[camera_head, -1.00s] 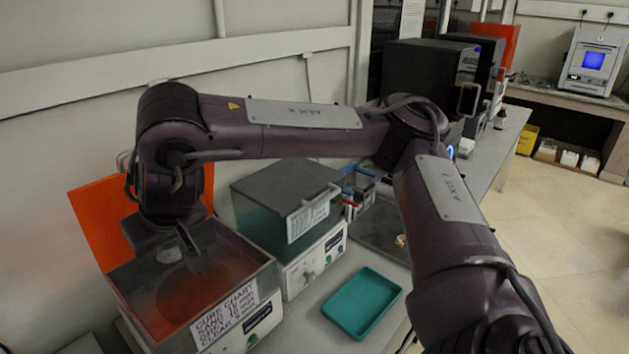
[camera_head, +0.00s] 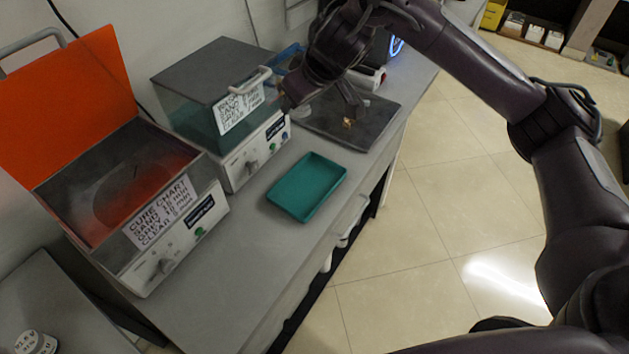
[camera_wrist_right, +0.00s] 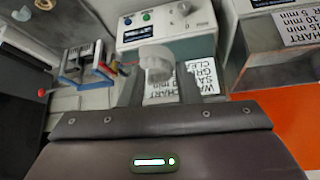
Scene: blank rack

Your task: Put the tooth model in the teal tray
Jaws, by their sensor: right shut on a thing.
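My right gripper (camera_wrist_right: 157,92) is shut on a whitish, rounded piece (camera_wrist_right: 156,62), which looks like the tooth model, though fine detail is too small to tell. In the head view my right gripper (camera_head: 325,102) hangs beyond the tray, over the area between the lidded machine and the dark plate; the held piece is hard to make out there. The teal tray (camera_head: 307,187) is a shallow, empty rectangle on the grey bench, nearer than the gripper. A small tan object (camera_head: 348,122) rests on the dark plate. My left gripper is out of view.
The dark plate (camera_head: 380,130) lies behind the tray. A lidded machine (camera_head: 250,155) and an open curing box (camera_head: 165,225) with an orange lid (camera_head: 70,95) stand along the left. Bare bench surrounds the tray's front. White discs (camera_head: 36,342) sit at the lower left.

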